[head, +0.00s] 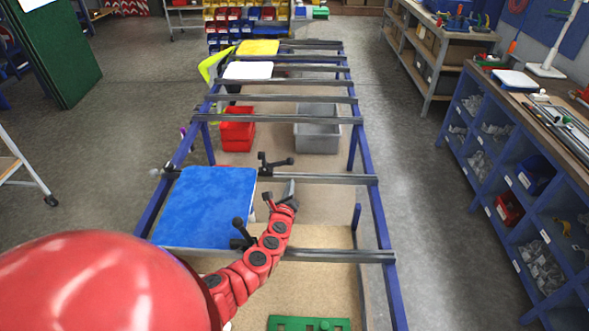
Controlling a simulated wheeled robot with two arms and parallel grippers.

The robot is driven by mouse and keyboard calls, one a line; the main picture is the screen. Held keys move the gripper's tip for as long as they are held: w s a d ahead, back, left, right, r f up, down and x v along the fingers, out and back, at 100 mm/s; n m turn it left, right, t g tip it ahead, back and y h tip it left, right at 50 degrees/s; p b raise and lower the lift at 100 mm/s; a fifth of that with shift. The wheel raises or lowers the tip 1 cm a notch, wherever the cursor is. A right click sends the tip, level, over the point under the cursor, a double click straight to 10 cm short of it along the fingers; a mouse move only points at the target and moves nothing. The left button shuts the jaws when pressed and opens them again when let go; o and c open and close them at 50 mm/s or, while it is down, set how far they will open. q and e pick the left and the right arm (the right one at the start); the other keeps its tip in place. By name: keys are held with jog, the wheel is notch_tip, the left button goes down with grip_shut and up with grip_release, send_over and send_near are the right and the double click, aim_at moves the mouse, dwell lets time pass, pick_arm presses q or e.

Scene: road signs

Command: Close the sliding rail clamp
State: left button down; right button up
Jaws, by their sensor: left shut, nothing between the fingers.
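A blue rectangular sign (208,205) lies across two dark cross rails of the blue frame, on its left side. At the sign's right edge, a clamp handle (276,163) sits on the far rail (325,179) and another dark clamp handle (241,234) stands by the near rail (340,255). My red left arm reaches in from the lower left. Its gripper (283,196) is shut and empty, close to the sign's right edge between the two rails. A small grey plate shows at its tip; whether they touch I cannot tell. My right gripper is not in view.
The long blue frame (384,279) runs away from me with several cross rails. A red bin (238,129) and a grey bin (317,128) stand under it. A blue shelf bench (500,185) is at the right. A green perforated piece (308,323) lies below the near rail.

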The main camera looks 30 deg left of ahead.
pick_arm(q)
jog(key=b+x, duration=0.4)
jog(key=x, duration=0.6)
jog(key=shift+w+b, duration=0.2)
jog(key=shift+b, duration=0.2)
jog(key=shift+a+f, duration=0.15)
jog(key=shift+f, duration=0.05)
